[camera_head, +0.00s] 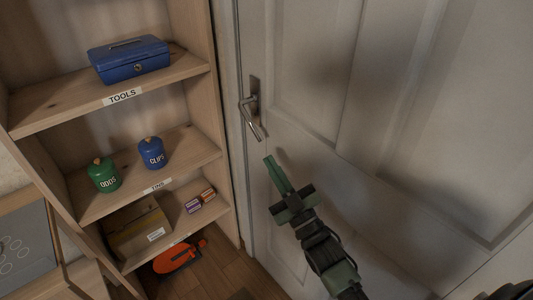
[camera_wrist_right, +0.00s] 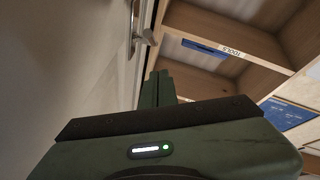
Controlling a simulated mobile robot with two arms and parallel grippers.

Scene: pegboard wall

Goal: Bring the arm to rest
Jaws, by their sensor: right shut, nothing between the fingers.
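My right gripper (camera_head: 276,172) is in front of the white door (camera_head: 390,60), just below and right of the metal door handle (camera_head: 253,115). Its green fingers are together and hold nothing. They also show in the right wrist view (camera_wrist_right: 157,88), pointing up past the door handle (camera_wrist_right: 140,38). The fingers look apart from the handle. My left gripper does not show in the head view.
A wooden shelf unit (camera_head: 110,103) stands left of the door. It holds a blue cash box (camera_head: 130,59), a green jar (camera_head: 104,175), a blue jar (camera_head: 151,153), a cardboard box (camera_head: 138,230) and small packs (camera_head: 201,201). An orange tool (camera_head: 176,257) sits at the bottom.

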